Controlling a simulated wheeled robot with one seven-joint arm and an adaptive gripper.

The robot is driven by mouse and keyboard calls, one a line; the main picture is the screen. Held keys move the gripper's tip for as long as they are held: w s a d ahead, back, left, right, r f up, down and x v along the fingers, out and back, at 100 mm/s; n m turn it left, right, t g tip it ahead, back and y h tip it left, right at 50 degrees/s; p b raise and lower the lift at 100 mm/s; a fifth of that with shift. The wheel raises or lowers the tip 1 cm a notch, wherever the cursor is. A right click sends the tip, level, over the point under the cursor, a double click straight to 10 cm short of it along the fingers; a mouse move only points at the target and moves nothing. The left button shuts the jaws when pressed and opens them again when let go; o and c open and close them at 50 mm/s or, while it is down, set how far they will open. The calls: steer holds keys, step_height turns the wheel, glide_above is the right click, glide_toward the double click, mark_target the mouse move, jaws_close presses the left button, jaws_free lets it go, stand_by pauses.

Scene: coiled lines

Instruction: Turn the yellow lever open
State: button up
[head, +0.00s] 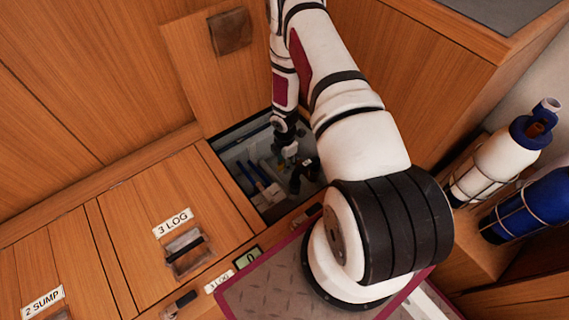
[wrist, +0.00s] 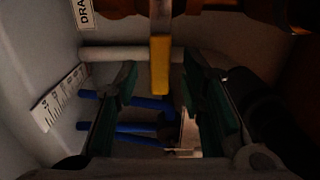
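The yellow lever (wrist: 160,65) hangs straight down from an orange-brown fitting (wrist: 215,10) at the top of the wrist view. My gripper (wrist: 161,92) is open, with one green-padded finger left of the lever and one right of it. Gaps show on both sides of the lever, and neither pad appears to touch it. I cannot tell how deep the lever sits between the fingers. In the head view my gripper (head: 303,177) is down inside an open floor hatch. I cannot make out the lever there.
Blue bars (wrist: 130,129), a pale horizontal pipe (wrist: 130,54), a white scale strip (wrist: 60,98) and a label reading "DRA" (wrist: 86,12) are close around my gripper. The raised hatch lid (head: 190,75) and a wooden cabinet (head: 420,75) flank the hatch opening.

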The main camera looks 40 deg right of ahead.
steer(key=shift+f, duration=0.15)
steer(key=shift+c, duration=0.6)
jaws_close()
steer(key=shift+w, duration=0.1)
steer(key=w+d+m+b, duration=0.3)
steer(key=w+m, duration=0.3)
steer(key=m, duration=0.8)
steer(key=shift+d+m+b, duration=0.3)
steer(key=shift+d+m, duration=0.1)
steer(key=shift+d, duration=0.5)
